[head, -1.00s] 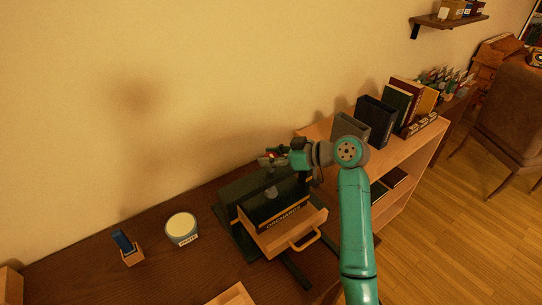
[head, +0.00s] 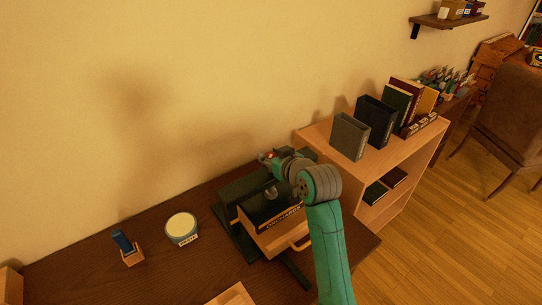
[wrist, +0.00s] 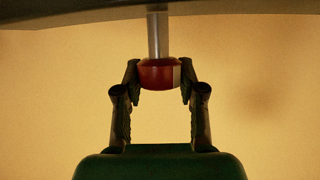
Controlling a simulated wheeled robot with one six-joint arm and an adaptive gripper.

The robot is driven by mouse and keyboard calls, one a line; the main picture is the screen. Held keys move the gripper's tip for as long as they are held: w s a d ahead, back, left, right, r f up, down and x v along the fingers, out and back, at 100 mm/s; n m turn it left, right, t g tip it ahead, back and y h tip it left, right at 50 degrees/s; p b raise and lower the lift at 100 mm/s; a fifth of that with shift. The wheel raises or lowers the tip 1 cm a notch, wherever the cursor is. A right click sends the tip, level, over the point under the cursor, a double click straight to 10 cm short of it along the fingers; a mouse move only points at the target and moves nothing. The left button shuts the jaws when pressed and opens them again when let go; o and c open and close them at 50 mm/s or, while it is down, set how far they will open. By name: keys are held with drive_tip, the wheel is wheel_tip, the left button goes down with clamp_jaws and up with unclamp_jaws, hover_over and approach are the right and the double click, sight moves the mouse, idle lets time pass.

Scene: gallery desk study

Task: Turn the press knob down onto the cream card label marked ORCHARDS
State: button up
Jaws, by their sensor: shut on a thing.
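My gripper (wrist: 160,88) is shut on a red press knob (wrist: 160,74) at the end of a metal rod; a pale patch shows on the knob's right side. In the head view my gripper (head: 268,157) is above and behind the dark green press (head: 236,236), with a bit of red at its tip. A label strip marked ORCHARDS (head: 283,220) shows on the front edge of a dark box in the wooden drawer (head: 268,241). A rounded grey part (head: 271,191) stands above that box. Whether it touches the label cannot be told.
A round cream-topped pot (head: 182,227) and a small wooden holder with a blue item (head: 127,247) stand left on the dark desk (head: 85,265). A wooden shelf unit (head: 345,160) with box files and books stands right. My arm partly covers the drawer handle (head: 298,245).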

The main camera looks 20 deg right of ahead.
drive_tip(key=m+h, duration=0.4)
drive_tip(key=h, duration=0.1)
drive_tip(key=shift+a+m+h, duration=0.1)
drive_tip(key=shift+m+h, duration=0.2)
drive_tip(key=shift+m, duration=0.1)
drive_tip(key=shift+m+g+h, duration=0.4)
drive_tip(key=shift+m+h, duration=0.4)
drive_tip(key=shift+h, duration=0.1)
drive_tip(key=o, duration=1.2)
drive_tip(key=shift+c, duration=0.2)
drive_tip(key=v, duration=1.2)
drive_tip(key=shift+f, duration=0.1)
